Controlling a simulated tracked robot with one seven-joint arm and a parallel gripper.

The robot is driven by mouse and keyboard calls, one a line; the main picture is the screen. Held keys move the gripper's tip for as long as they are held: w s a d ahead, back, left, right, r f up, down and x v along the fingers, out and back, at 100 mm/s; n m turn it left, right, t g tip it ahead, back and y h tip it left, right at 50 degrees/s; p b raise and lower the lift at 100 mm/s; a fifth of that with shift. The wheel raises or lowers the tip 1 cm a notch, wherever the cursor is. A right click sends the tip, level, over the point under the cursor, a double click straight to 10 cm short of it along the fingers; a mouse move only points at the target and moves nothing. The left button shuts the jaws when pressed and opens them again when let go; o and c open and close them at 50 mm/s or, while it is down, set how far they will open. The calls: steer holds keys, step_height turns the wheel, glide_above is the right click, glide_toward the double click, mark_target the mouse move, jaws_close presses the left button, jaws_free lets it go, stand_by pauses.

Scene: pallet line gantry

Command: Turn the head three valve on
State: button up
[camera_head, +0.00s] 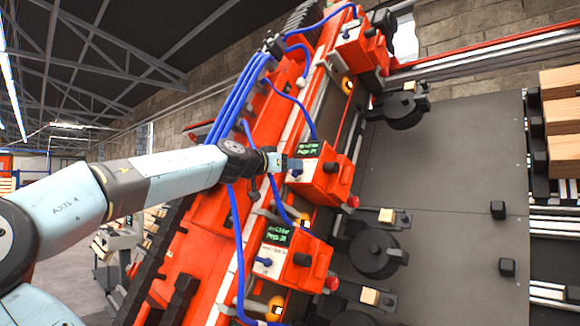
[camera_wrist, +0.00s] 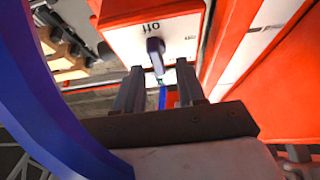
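My gripper (camera_head: 280,162) is at the valve face of the middle orange head (camera_head: 318,180). In the wrist view my gripper (camera_wrist: 160,72) has its two dark fingers apart. The dark blue valve handle (camera_wrist: 154,50) has its lower end in line with the gap between the fingertips; I cannot tell whether they touch it. The word "off" shows upside down on the white plate (camera_wrist: 178,36) above the handle. A blue handle (camera_head: 264,262) shows on the lower head (camera_head: 296,262). Another orange head (camera_head: 360,45) is higher up. I cannot read any head number.
Blue hoses (camera_head: 238,90) run along the orange gantry, and one blue hose (camera_wrist: 40,110) passes close on the left in the wrist view. Red knobs (camera_head: 332,283) stick out of the heads. A grey panel (camera_head: 455,160) and wooden blocks (camera_head: 563,118) are at the right.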

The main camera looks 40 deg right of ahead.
steer(key=shift+d, duration=0.35)
jaws_close()
